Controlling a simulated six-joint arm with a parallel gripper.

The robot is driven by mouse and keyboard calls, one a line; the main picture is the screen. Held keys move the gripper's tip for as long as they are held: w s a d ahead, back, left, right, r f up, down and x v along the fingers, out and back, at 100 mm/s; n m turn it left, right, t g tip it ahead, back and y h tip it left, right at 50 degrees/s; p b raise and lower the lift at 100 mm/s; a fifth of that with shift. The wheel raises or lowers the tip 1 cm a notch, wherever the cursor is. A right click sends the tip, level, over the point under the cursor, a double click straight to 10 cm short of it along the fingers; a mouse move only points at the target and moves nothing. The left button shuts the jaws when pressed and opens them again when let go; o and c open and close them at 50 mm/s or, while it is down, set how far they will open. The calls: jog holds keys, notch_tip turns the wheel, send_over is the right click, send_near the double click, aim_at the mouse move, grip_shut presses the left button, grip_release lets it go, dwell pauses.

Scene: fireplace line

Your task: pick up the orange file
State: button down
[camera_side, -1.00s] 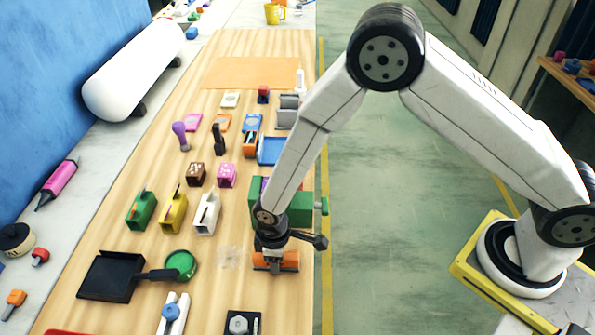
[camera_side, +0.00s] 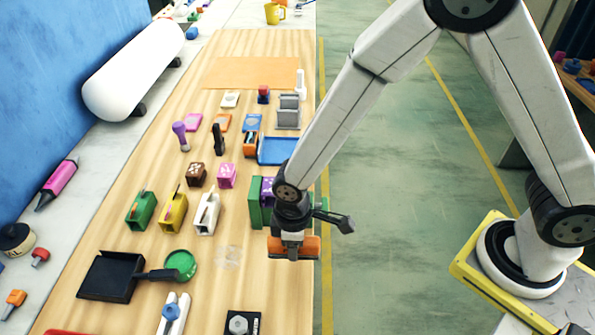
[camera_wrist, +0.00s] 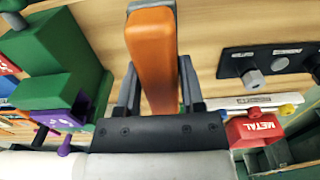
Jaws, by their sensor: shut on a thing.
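The orange file (camera_side: 311,247) is a thick, plain orange bar. My gripper (camera_side: 292,250) is shut on it near the table's right edge in the side view. The file appears raised above the wood, lying roughly level. In the wrist view the file (camera_wrist: 153,60) runs up between the dark fingers of my gripper (camera_wrist: 156,75). Its near end is hidden behind the dark gripper body.
A black plate with a grey knob (camera_side: 240,324) lies in front. Wood between is mostly clear.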

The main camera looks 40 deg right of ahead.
jog(key=s+d+r, duration=0.4)
jog(key=s, duration=0.4)
jog(key=shift+s+r, duration=0.4)
jog(key=c, duration=1)
grip_release()
jog(key=c, duration=0.3)
jog(key=w+d+r, duration=0.1)
jog(key=w+r, duration=0.1)
jog(key=w, duration=0.6)
jog(key=w+d+r, duration=0.2)
jog(key=w, duration=0.7)
jog(key=w+d+r, duration=0.1)
jog(key=w+r, duration=0.2)
jog(key=w, duration=0.6)
jog(key=shift+d+r, duration=0.1)
jog(key=shift+d, duration=0.2)
